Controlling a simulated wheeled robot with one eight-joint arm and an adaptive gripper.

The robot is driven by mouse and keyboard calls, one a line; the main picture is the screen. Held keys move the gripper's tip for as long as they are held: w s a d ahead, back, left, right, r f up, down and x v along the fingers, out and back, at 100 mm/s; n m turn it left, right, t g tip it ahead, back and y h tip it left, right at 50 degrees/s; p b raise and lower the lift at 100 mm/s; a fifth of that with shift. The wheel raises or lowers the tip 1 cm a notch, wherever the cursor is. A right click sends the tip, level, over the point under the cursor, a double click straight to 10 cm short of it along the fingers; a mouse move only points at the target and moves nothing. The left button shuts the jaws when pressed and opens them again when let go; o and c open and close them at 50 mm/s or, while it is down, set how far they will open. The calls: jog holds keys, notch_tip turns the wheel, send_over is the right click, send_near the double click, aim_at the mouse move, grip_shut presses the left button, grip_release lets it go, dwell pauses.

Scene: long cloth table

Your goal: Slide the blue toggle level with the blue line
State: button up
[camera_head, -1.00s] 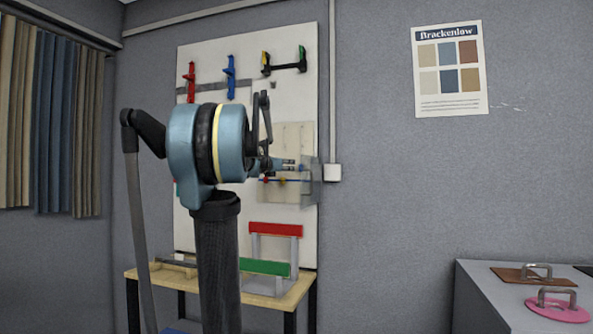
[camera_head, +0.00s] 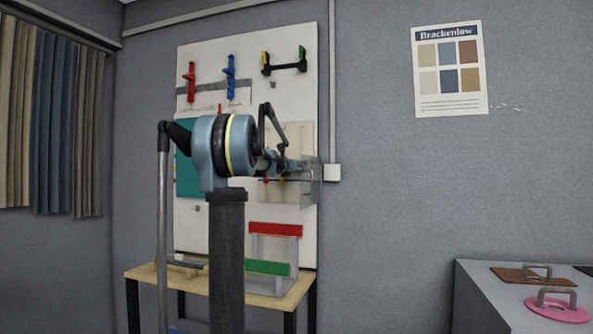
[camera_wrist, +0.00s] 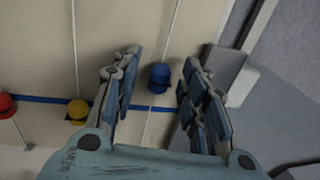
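The blue toggle (camera_wrist: 159,77) is a small round knob in the wrist view, sitting on a pale slotted panel (camera_head: 289,135). The blue line (camera_wrist: 45,98) runs across this panel. The toggle appears above the line in the wrist view. My gripper (camera_wrist: 161,64) is open, with one finger on each side of the toggle and visible gaps between. A yellow toggle (camera_wrist: 77,109) lies at the line, slightly below it, and a red toggle (camera_wrist: 7,105) is at the left edge. In the head view I cannot make out the blue toggle behind my gripper (camera_head: 300,164).
A clear guard (camera_head: 316,185) stands out from the panel's right side. A grey block (camera_wrist: 232,75) is right of my fingers in the wrist view. A wooden bench (camera_head: 285,300) with red and green barred frames stands below. Red and blue handles (camera_head: 230,75) hang above.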

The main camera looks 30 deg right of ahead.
aim_at(298, 179)
grip_shut()
jog(key=shift+f, duration=3.1)
grip_release()
jog(key=v, duration=1.2)
